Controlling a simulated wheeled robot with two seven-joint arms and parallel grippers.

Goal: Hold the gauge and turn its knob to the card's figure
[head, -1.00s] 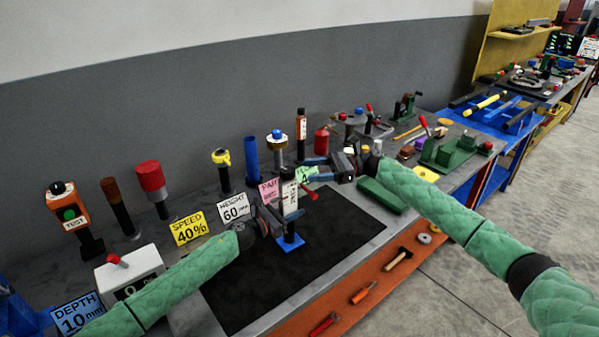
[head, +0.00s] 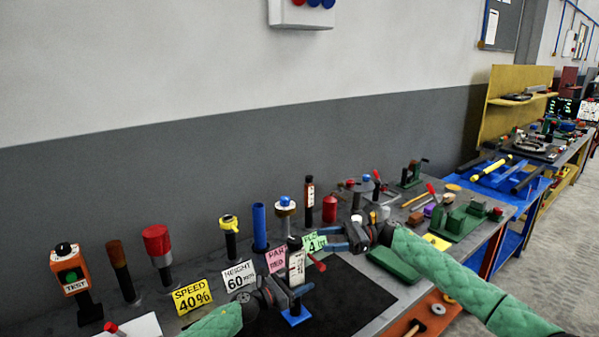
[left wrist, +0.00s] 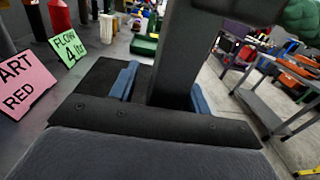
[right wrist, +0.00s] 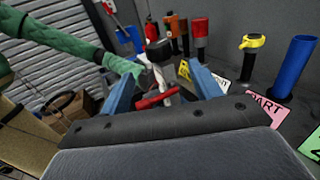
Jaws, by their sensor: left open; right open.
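My right gripper (head: 325,238) is open above and right of the knob. In the right wrist view the red knob (right wrist: 156,100) shows between its fingers, apart from them. The white card "HEIGHT 60 mm" (head: 239,276) stands behind, left of the gauge.
Other cards stand nearby: yellow SPEED 40% (head: 193,296), pink PART RED (head: 276,260) and green FLOW 4 (head: 314,243). Several posts, including a blue tube (head: 260,228), line the back. A black mat (head: 345,300) leaves free room right of the gauge.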

